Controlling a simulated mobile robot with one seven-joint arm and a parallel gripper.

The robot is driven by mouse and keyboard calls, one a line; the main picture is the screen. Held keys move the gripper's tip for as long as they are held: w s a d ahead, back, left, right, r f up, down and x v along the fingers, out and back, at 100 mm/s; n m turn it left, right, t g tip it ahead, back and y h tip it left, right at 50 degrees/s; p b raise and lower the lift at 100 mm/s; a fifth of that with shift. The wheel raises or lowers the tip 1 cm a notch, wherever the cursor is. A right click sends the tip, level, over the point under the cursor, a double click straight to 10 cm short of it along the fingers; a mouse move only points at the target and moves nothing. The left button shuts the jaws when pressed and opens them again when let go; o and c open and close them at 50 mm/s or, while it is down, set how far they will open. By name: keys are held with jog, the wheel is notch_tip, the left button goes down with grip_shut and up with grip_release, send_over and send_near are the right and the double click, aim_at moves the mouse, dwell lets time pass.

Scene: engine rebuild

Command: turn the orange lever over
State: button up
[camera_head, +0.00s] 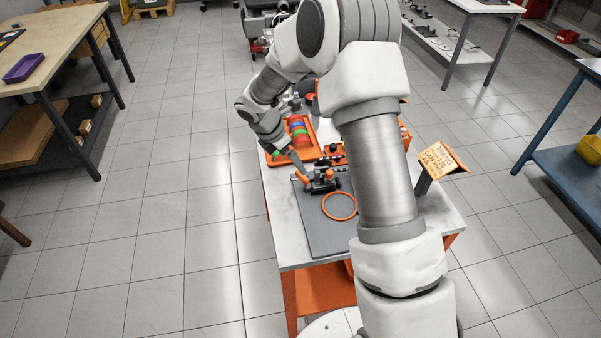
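The orange lever (302,177) is a short orange grip at the left of a small black device (324,182). The device stands on a dark grey mat (325,232) on the workbench. My arm reaches over the bench, and my gripper (298,166) points down at the lever from behind and above. Its grey fingers end at or just above the orange grip. I cannot tell whether they touch it or whether they are open or shut, as they are small and seen from the side.
An orange ring (340,206) lies on the mat. Behind the device is an orange tray (309,154) with coloured rings (298,129). An orange sign (440,160) stands at the bench's right. My arm hides part of the bench. The mat's front is clear.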

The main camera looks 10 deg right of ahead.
aim_at(301, 176)
jog(key=x, duration=0.9)
jog(key=c, duration=1.4)
